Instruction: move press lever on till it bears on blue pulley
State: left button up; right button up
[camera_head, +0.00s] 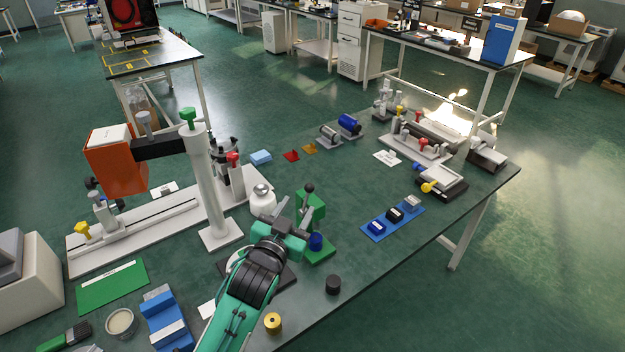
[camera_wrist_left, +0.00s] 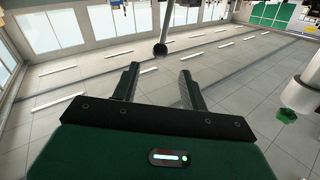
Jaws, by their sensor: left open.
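The green press (camera_head: 314,204) stands on the table, right of my left gripper. Its press lever (camera_head: 305,198) is a thin grey rod with a black ball knob, raised up. The blue pulley (camera_head: 316,241) sits low on the press's green base, clear below the knob. My left gripper (camera_head: 293,212) is open beside the lever, with its fingers pointing up. In the left wrist view the lever's dark knob (camera_wrist_left: 160,49) shows just beyond and between the two open fingertips (camera_wrist_left: 159,72), with no contact visible. Part of the press is hidden behind the gripper. My right gripper is out of view.
A white column (camera_head: 207,185) with a green knob stands left of the press. A white bell-shaped weight (camera_head: 262,199) is close behind my gripper. A black cylinder (camera_head: 333,285) and a yellow one (camera_head: 273,323) lie near the front edge. A blue tray (camera_head: 376,231) stands to the right.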

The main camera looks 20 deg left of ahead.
aim_at(307, 191)
pick_arm(q)
jog(key=w, duration=0.4)
jog(key=shift+w+d+p, duration=0.15)
jog(key=shift+w+p, duration=0.05)
jog(key=shift+p, duration=0.15)
jog(key=w+p, duration=0.1)
jog(key=w, duration=0.4)
jog(key=shift+d, duration=0.2)
jog(key=shift+w+f, duration=0.1)
jog(key=shift+w, duration=0.5)
grip_shut()
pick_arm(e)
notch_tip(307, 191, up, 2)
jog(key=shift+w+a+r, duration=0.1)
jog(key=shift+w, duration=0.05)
